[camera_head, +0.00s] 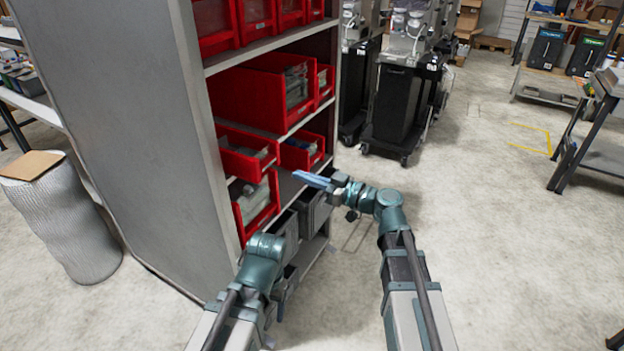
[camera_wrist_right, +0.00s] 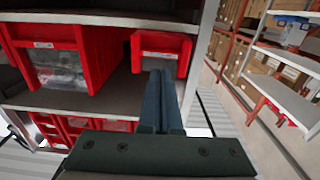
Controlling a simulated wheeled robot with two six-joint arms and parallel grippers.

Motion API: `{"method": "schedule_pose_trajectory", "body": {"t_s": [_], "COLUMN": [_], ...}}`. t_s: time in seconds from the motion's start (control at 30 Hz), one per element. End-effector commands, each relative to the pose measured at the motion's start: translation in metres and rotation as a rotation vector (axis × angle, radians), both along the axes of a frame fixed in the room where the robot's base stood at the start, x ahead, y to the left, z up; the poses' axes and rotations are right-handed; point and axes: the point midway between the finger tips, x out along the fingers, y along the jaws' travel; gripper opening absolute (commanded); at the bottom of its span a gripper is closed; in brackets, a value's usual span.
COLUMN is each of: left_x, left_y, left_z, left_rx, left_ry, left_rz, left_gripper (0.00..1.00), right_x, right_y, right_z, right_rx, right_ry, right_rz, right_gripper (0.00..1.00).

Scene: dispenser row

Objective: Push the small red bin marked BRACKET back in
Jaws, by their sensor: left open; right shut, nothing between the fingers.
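A small red bin (camera_head: 303,153) with grey contents sits on the middle shelf near its right end. A small red bin with a pale label also shows in the wrist view (camera_wrist_right: 161,42); the lettering is too small to read. My right gripper (camera_head: 300,177) is shut and empty, pointing at the rack just in front of and below that bin in the head view. In the wrist view its fingers (camera_wrist_right: 160,75) overlap the bin's lower front; I cannot tell whether they touch it. My left gripper (camera_head: 280,311) is low beside the rack, open, mostly hidden by its arm.
Another red bin (camera_head: 247,152) stands to the left on the same shelf, and a larger red bin (camera_head: 250,98) above. Dark grey bins (camera_head: 312,208) are lower down. A black cart (camera_head: 395,105) stands behind the rack.

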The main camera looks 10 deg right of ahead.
Motion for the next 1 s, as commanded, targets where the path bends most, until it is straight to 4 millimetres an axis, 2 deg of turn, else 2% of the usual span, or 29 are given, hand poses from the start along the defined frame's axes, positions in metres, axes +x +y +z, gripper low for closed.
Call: {"method": "schedule_pose_trajectory", "body": {"t_s": [0.2, 0.4, 1.0], "left_x": [0.000, 0.000, 0.000], "left_y": [0.000, 0.000, 0.000], "left_z": [0.000, 0.000, 0.000], "left_rx": [0.000, 0.000, 0.000], "left_ry": [0.000, 0.000, 0.000], "left_rz": [0.000, 0.000, 0.000], "left_gripper": [0.71, 0.71, 0.71], "right_x": [0.025, 0.037, 0.043], "right_y": [0.033, 0.050, 0.059], "right_z": [0.000, 0.000, 0.000], "right_rx": [0.000, 0.000, 0.000], "right_ry": [0.001, 0.001, 0.001], "right_rz": [0.004, 0.002, 0.002], "right_gripper": [0.00, 0.00, 0.00]}}
